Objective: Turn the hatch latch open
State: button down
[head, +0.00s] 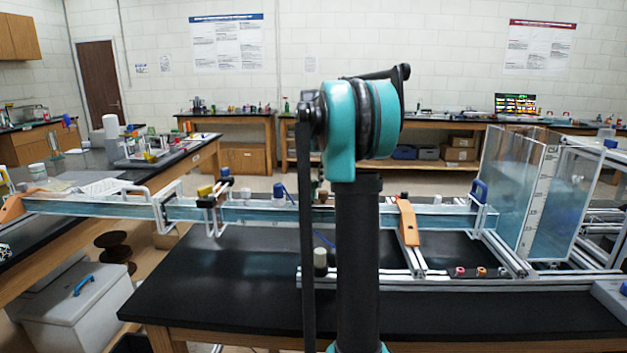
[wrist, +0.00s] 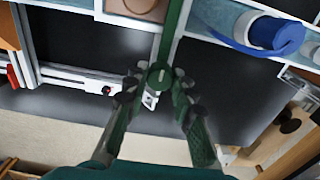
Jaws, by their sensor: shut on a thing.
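A long green bar (wrist: 174,28) runs up from beside the knob to the top edge. The fingertips partly hide the knob's sides. I cannot tell how far the latch is turned. In the head view my own arm blocks the middle, and neither the gripper nor the latch can be made out.
Pale extrusion rails (wrist: 75,75) frame dark panels around the knob. A blue cylinder (wrist: 268,32) lies at the upper right. In the head view, a clear water channel (head: 262,214) with an orange bracket (head: 408,222) and a tall clear tank (head: 512,195) stand over the black bench (head: 215,300).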

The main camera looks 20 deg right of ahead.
jog(key=shift+m, duration=0.3)
jog(key=m, duration=0.3)
jog(key=shift+m, duration=0.3)
jog(key=m, duration=1.3)
jog(key=shift+m, duration=0.3)
dwell(0.3)
jog(key=c, duration=1.3)
grip_release()
jog(key=shift+o, duration=0.2)
jog(key=shift+r, duration=0.1)
